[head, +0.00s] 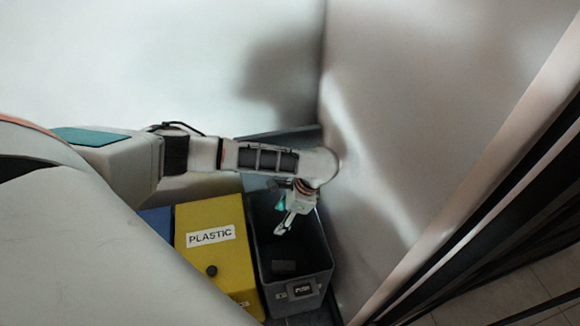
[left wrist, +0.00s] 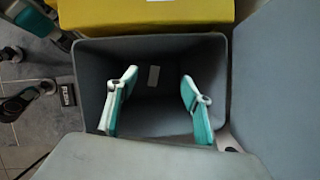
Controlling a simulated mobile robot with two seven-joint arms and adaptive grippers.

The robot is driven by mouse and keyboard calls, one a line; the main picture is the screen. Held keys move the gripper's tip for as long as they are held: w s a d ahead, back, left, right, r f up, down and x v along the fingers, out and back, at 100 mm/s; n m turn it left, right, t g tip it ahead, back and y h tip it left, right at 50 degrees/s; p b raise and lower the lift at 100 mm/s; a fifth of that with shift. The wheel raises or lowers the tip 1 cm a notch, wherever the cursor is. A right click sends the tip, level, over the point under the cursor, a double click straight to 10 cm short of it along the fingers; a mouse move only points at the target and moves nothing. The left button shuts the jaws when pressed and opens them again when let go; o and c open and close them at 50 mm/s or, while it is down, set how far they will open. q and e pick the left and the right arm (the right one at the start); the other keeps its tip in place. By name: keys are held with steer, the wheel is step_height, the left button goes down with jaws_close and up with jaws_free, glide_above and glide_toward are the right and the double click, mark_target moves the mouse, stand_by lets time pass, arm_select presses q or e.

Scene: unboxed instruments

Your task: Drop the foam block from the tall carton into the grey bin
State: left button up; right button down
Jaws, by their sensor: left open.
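The grey bin (head: 262,262) stands against the wall, right of the yellow bin; it also fills the middle of the left wrist view (left wrist: 90,70). My left gripper (head: 285,224) points down at the bin's opening. Its teal-lined fingers (left wrist: 156,98) are apart with nothing between them. The tall carton and my right gripper are not in view.
The yellow bin (head: 213,270) labelled PLASTIC stands directly left of the grey bin, with a blue bin (head: 157,222) beyond it. The pale wall (head: 385,130) rises close on the right. Dark rails (head: 500,220) run along the far right.

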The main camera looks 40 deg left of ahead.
arm_select(q)
steer(key=v, duration=0.6)
steer(key=shift+r, duration=0.2)
steer(key=shift+d, duration=0.2)
